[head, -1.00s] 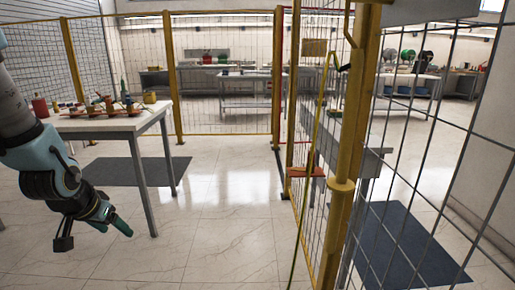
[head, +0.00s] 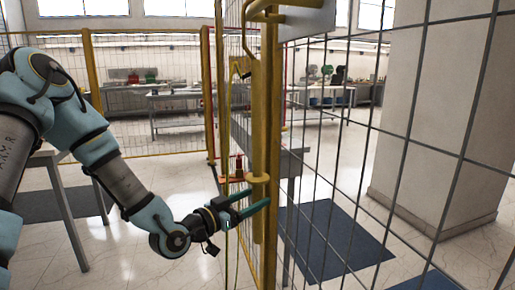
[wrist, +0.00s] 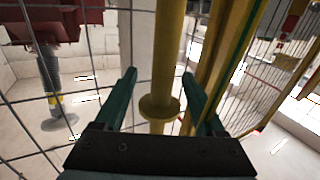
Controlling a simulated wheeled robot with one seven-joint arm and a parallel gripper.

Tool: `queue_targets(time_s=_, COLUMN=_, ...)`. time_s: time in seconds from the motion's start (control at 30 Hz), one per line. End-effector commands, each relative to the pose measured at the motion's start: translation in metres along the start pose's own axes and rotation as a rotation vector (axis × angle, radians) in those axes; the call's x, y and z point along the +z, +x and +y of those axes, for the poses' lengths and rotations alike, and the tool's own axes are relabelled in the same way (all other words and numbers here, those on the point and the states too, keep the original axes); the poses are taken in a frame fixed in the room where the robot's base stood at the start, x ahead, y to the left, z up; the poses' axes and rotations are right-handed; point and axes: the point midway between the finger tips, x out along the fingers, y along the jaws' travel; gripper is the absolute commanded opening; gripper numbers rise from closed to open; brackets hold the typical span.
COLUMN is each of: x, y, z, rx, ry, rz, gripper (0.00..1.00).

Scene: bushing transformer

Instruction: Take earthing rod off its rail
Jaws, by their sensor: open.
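The earthing rod (head: 259,120) is a yellow upright pole with a round collar (head: 258,179), standing close against the yellow fence post. In the wrist view the rod (wrist: 168,50) and its collar (wrist: 159,107) show in the gap between my green fingers. My gripper (head: 258,196) is open at the rod, just below the collar. One finger crosses in front of the rod in the head view, and the other reaches its left side. I cannot tell whether either finger touches it. The rail's hold on the rod is not clear.
A mesh fence (head: 340,150) stands on the right, close to my gripper. An orange-red bracket (head: 231,179) sits just left of the rod, and a thin cable hangs beside it. A table (head: 55,165) is at left; open floor lies between.

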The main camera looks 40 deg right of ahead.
Motion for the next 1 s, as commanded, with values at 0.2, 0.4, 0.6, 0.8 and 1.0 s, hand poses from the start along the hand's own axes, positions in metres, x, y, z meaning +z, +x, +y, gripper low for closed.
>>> queue_targets(time_s=0.2, x=-0.002, y=0.019, z=-0.001, rx=0.000, ry=-0.003, rz=-0.001, gripper=0.72)
queue_targets(time_s=0.4, x=0.001, y=0.048, z=-0.002, rx=0.001, ry=-0.001, rz=0.000, gripper=0.72)
queue_targets(time_s=0.6, x=0.003, y=0.056, z=-0.003, rx=-0.001, ry=-0.001, rz=-0.002, gripper=0.72)
queue_targets(time_s=0.8, x=0.004, y=0.056, z=-0.003, rx=-0.001, ry=-0.001, rz=-0.002, gripper=0.65)
queue_targets(time_s=1.0, x=0.003, y=0.055, z=-0.003, rx=-0.001, ry=-0.001, rz=-0.002, gripper=0.43)
